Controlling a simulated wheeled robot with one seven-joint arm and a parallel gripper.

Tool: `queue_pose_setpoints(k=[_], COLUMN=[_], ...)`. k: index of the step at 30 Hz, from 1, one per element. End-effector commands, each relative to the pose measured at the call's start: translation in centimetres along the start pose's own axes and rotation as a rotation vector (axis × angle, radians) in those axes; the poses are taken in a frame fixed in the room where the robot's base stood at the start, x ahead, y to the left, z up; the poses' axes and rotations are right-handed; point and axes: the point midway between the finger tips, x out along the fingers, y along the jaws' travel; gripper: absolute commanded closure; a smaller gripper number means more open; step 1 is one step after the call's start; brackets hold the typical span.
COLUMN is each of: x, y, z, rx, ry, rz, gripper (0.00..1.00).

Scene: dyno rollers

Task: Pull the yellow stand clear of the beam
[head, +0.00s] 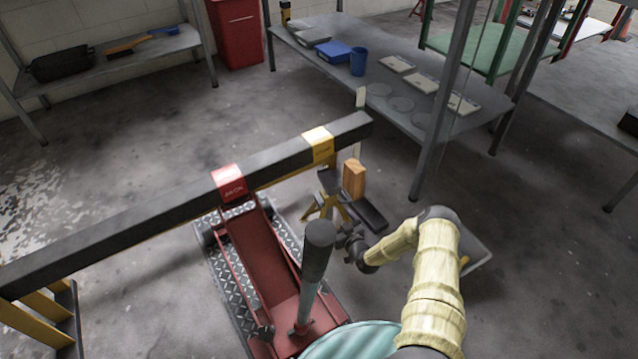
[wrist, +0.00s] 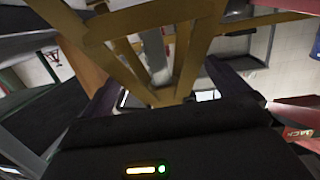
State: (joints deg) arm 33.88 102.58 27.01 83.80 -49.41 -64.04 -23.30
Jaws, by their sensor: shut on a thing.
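The yellow stand (head: 327,208) is upright on the floor near the right end of the dark beam (head: 130,213), close to its yellow band (head: 318,144). Its dark top shows just below the beam; I cannot tell whether they touch. My gripper (head: 347,238) is low at the stand's near right side, shut on it. In the wrist view the stand's yellow legs (wrist: 186,58) rise between the fingers of my gripper (wrist: 165,95). The exact contact is hidden. The red floor jack (head: 258,250) stands under the beam at the red band (head: 229,180).
A wooden block (head: 354,178) and a dark flat piece (head: 370,213) are right of the stand. A grey tray (head: 480,252) lies behind my arm. Another yellow stand (head: 40,318) is under the beam's left end. A grey table (head: 420,115) stands behind.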

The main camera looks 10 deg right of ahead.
Motion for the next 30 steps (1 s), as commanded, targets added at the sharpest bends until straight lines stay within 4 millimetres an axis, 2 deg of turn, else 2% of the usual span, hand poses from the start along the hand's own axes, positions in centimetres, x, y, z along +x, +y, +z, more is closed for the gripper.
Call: queue_pose_setpoints(k=[1, 6, 18, 30], x=[-0.7, -1.7, -2.0, -4.5], y=[0.0, 0.3, 0.5, 0.8], z=[0.6, 0.7, 0.9, 1.1], rx=[0.005, 0.005, 0.005, 0.007], ry=[-0.015, -0.015, -0.016, -0.016], rz=[0.0, 0.003, 0.006, 0.011], gripper=[0.55, 0.55, 0.55, 0.55])
